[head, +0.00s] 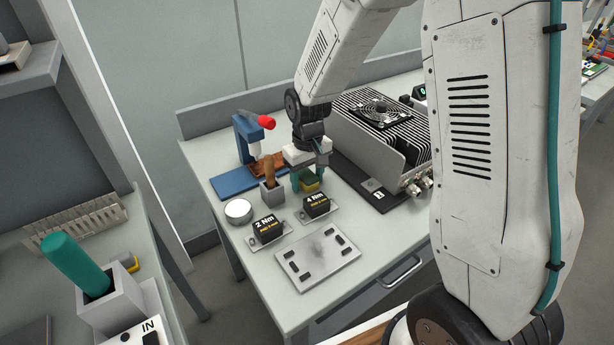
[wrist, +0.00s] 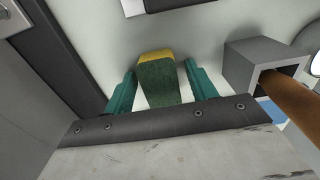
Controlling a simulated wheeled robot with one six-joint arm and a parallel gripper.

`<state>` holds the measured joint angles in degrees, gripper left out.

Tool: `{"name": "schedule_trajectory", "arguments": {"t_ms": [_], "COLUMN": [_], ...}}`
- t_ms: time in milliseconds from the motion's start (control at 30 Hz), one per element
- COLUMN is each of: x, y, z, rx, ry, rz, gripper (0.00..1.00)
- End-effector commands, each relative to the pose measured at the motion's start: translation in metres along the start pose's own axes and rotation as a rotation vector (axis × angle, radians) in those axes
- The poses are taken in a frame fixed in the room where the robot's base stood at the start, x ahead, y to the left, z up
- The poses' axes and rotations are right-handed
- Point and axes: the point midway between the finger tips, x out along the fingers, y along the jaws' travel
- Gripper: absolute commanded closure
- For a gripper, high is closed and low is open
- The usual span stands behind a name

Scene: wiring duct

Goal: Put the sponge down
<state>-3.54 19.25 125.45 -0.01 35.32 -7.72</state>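The sponge (head: 310,187) is yellow and dark green. It is on or just above the pale bench top, below my gripper (head: 308,181); the contact under it is hidden. In the wrist view the sponge (wrist: 158,82) is between the two teal fingers of my gripper (wrist: 160,88). A narrow strip of bench shows on each side of the sponge, so the fingers look open around it and apart from it.
A grey square holder (head: 270,190) with a brown handle stands close beside the sponge. Two black torque blocks, 2 Nm (head: 268,229) and 4 Nm (head: 317,206), and a metal plate (head: 318,262) are in front. A finned unit (head: 385,130) stands right. A round tin (head: 238,211) is left.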

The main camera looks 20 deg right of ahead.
Motion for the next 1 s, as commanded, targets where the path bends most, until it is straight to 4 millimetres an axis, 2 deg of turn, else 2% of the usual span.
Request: {"name": "schedule_trajectory", "arguments": {"t_ms": [200,333,700,900,1000], "x": [-0.002,-0.014,-0.090,-0.117,-0.122], "y": [0.000,0.000,0.000,0.000,0.000], "z": [0.000,-0.001,-0.001,-0.001,0.000], "rx": [0.000,0.000,0.000,0.000,0.000], "ry": [0.001,0.003,0.005,0.002,0.001], "rz": [0.000,0.000,0.001,0.000,0.000], "gripper": [0.44,0.44,0.44,0.44,0.44]}}
